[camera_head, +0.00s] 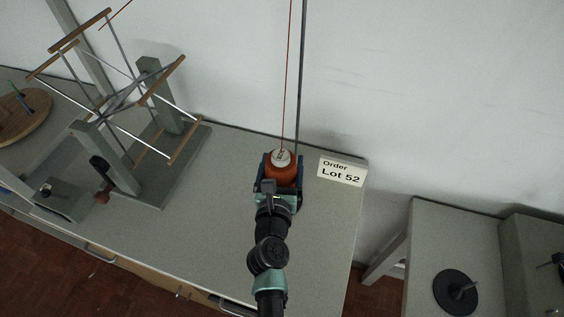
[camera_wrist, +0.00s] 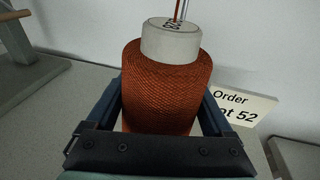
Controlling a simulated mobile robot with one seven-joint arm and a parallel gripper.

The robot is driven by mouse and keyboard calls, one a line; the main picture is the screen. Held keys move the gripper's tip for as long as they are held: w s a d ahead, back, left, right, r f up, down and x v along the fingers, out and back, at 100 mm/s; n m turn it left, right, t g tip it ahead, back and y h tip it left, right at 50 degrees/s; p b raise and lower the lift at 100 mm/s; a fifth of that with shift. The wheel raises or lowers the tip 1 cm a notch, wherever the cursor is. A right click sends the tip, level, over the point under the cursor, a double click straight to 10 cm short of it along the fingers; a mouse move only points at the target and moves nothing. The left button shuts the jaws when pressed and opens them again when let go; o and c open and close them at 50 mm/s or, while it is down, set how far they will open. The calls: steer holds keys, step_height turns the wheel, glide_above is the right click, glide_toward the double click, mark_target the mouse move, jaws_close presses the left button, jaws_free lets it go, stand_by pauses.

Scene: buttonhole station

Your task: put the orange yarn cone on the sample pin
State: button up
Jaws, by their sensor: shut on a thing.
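The orange yarn cone (camera_head: 281,172) stands upright near the right end of the grey table, with a pale top and an orange thread running up from it. In the wrist view the cone (camera_wrist: 167,90) fills the middle. My gripper (camera_head: 280,176) is shut on it, with a blue finger on each side of the yarn. I cannot tell whether the cone's base touches the table. A dark round base with a short upright pin (camera_head: 463,290) stands on the lower surface at the right; I cannot tell from any label whether it is the sample pin.
A sign reading "Order Lot 52" (camera_head: 341,172) stands just right of the cone. A thin grey rod (camera_head: 301,70) rises behind it. A wooden-armed reel (camera_head: 110,110) stands at the left on the table (camera_head: 215,235). A gap separates the table from the right-hand surface (camera_head: 425,235).

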steer(key=shift+f, duration=0.1)
steer(key=o, duration=1.3)
steer(key=shift+f, duration=0.1)
steer(key=v, duration=1.3)
steer(key=shift+s+f, duration=0.1)
